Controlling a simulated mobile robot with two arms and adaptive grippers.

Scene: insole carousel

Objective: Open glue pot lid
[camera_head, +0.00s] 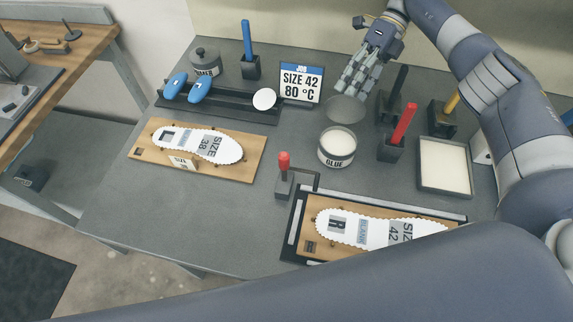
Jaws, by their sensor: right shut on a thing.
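The glue pot (337,150) is a grey round pot marked GLUE, standing near the middle of the table. Its top is uncovered and pale contents show inside. My right gripper (352,88) is behind and above the pot, shut on the glue pot lid (345,110), a flat grey disc. The lid is apart from the pot, just behind it; whether it touches the table is hard to tell. My left gripper is out of view.
Brush holders with a red handle (404,124) and a dark handle (399,80) stand right of the pot, near a white-filled tray (445,166). Insole boards (255,165) lie nearer.

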